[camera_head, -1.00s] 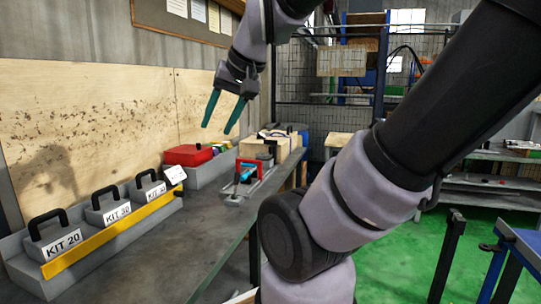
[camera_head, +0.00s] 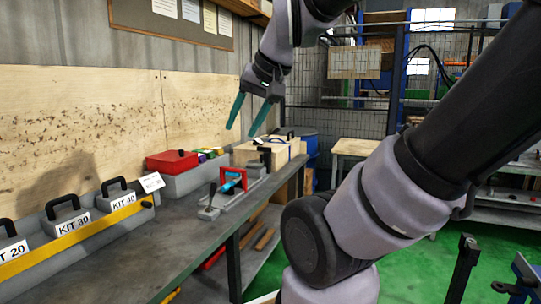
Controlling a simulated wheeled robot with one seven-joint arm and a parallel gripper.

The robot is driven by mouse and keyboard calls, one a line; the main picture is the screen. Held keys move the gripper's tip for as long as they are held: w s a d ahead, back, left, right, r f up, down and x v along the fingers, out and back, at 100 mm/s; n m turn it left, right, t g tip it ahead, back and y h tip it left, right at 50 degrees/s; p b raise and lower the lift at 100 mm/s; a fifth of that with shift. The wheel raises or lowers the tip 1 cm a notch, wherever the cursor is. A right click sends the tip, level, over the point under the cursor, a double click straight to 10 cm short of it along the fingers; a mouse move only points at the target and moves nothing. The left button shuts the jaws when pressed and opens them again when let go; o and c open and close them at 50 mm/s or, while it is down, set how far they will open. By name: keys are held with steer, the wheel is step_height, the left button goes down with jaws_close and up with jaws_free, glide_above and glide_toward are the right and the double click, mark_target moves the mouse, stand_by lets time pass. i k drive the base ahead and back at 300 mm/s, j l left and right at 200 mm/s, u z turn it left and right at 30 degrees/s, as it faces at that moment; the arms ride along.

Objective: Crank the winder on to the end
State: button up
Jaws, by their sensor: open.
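The likely winder is a small device (camera_head: 233,180) on the bench, with a red frame, a blue-teal part and a grey base. A short lever with a dark knob (camera_head: 210,196) stands at its near left end. Its fine detail is too small to tell, and I cannot tell how far it is turned. My gripper (camera_head: 247,116) is open and empty, with its two teal fingers pointing down. It appears above the device in the picture and apart from it.
The grey bench (camera_head: 165,245) carries kit boxes (camera_head: 73,220) behind a yellow rail at the left. A red box (camera_head: 172,161) stands by the wall. A wooden box (camera_head: 270,150) stands behind the device. The bench's front middle is clear, and green floor lies at right.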

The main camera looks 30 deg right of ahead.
mark_target(254, 163)
steer(key=i+l, duration=0.35)
steer(key=l, duration=0.15)
steer(key=i+l, duration=0.75)
steer(key=l, duration=0.2)
steer(key=i+l+u, duration=0.1)
steer(key=i+l, duration=0.65)
steer(key=l, duration=0.2)
steer(key=i+l, duration=0.35)
steer(key=l, duration=0.15)
